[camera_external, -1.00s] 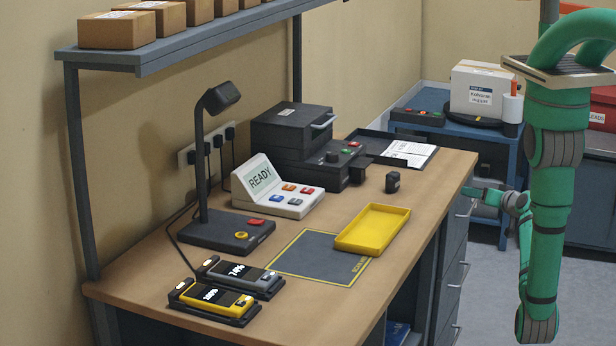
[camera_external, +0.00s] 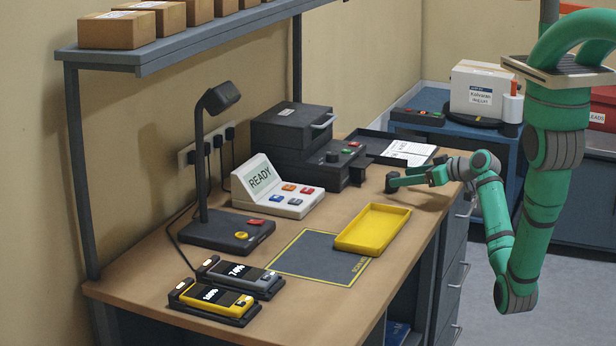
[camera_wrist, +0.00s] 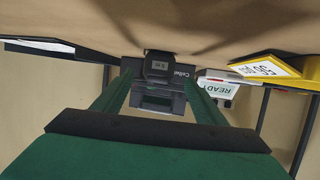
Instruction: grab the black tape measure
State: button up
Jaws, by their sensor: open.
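The black tape measure (camera_external: 389,184) stands upright on the wooden bench, behind the yellow tray. My gripper (camera_external: 400,181) is low over the bench at its right, fingers reaching toward it, and partly covers it in the outside view.
The yellow tray (camera_external: 372,230) lies in front of my gripper. A black boxy machine (camera_external: 292,130) and a white READY console (camera_external: 275,188) stand to the left. A black tray with papers (camera_external: 408,152) lies behind. Bare bench surrounds the tape measure.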

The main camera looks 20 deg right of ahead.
jog(key=shift+x, duration=2.7)
jog(key=shift+w+d+r, duration=0.1)
jog(key=shift+c, duration=0.3)
jog(key=c, duration=1.2)
jog(key=shift+r, duration=0.1)
